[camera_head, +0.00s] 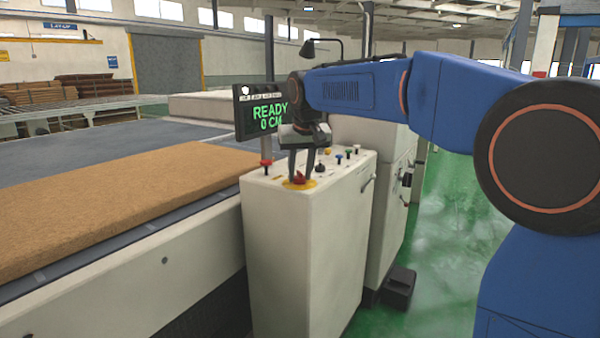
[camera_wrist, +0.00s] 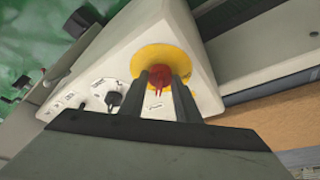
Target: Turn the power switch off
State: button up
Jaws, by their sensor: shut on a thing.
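The red power switch (camera_head: 299,177) sits on a round yellow plate (camera_head: 299,186) on top of the white control cabinet (camera_head: 300,250). In the wrist view the red switch (camera_wrist: 158,75) shows between the two dark fingers, with the yellow plate (camera_wrist: 145,58) around it. My gripper (camera_head: 300,172) points down and is shut on the red switch; in the wrist view my gripper (camera_wrist: 160,88) hides part of it. Whether the switch stands at on or off cannot be read. The screen (camera_head: 268,114) reads "READY 0 CM" in green.
A black knob (camera_wrist: 113,98) with white labels is beside the switch. Several coloured buttons (camera_head: 338,155) lie further back on the cabinet. A brown mattress slab (camera_head: 120,200) lies on the conveyor at left. Green floor (camera_head: 450,230) is open at right.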

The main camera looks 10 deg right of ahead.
jog(key=n, duration=0.2)
jog(key=n+y, duration=0.1)
jog(key=n, duration=0.1)
jog(key=shift+d+y, duration=0.2)
jog(key=shift+y, duration=0.1)
jog(key=n, duration=0.2)
jog(key=n+g+y, duration=0.1)
jog(key=n, duration=0.1)
jog(key=shift+w+d+n, duration=0.1)
jog(key=shift+w+n, duration=0.05)
jog(key=shift+n, duration=0.25)
jog(key=n+g+y, duration=0.1)
jog(key=n+g, duration=0.1)
jog(key=n, duration=0.2)
jog(key=shift+w+n, duration=0.15)
jog(key=shift+n, duration=0.15)
jog(key=n, duration=0.2)
jog(key=n+g, duration=0.1)
jog(key=n, duration=0.1)
jog(key=shift+w+g+y, duration=0.1)
jog(key=shift+g+y, duration=0.2)
jog(key=o, duration=1)
jog(key=v, duration=1.7)
jog(key=shift+w+d+r, duration=0.1)
jog(key=shift+r, duration=0.15)
